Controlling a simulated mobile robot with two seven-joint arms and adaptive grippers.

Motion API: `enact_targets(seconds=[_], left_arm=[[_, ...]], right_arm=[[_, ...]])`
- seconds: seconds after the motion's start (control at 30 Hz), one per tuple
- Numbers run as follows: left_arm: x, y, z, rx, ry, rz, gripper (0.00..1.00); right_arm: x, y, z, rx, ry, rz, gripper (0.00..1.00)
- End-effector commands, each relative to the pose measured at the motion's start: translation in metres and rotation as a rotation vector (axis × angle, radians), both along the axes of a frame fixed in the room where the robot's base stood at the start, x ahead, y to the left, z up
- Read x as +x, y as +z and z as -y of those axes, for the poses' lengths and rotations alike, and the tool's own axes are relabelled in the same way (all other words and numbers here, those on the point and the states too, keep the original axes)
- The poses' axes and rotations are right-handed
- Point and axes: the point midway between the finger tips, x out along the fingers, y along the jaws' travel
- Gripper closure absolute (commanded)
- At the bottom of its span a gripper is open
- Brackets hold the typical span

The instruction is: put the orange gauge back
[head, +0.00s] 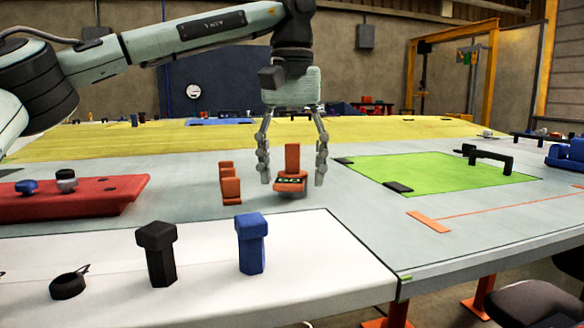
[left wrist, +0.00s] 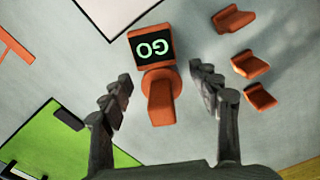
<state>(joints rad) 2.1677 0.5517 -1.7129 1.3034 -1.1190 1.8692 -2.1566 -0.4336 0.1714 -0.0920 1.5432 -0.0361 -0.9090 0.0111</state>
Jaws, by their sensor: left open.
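The orange gauge (head: 292,158) has a black display that reads "GO" in the left wrist view (left wrist: 160,95). It is on or just above the grey table top, and its display end points toward the near side in the head view. My left gripper (head: 292,180) hangs over it, pointing down and open. Its fingers (left wrist: 165,85) are on either side of the gauge, with visible gaps in the left wrist view. Three small orange brackets (head: 230,188) stand in a row left of the gauge. They also show in the left wrist view (left wrist: 250,64). My right gripper is not in view.
A red tray (head: 95,203) with small parts lies at the left. A black bolt (head: 158,255) and a blue bolt (head: 252,245) stand on the white near panel. A green mat (head: 440,175) with black pieces is at the right.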

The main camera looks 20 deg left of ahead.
Motion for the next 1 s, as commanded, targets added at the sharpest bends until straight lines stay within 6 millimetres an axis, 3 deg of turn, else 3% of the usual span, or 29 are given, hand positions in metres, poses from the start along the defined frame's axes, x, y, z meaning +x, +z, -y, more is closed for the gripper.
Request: enact_targets(seconds=[0.27,0.7,1.0], left_arm=[[0.001,0.015,0.001,-0.001,0.000,0.003,0.39],[0.000,0.098,0.000,0.002,0.005,0.008,0.39],[0.000,0.121,0.000,0.001,0.001,0.001,0.39]], right_arm=[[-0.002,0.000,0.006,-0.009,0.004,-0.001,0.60],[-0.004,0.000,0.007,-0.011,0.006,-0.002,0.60],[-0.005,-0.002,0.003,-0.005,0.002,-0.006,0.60]])
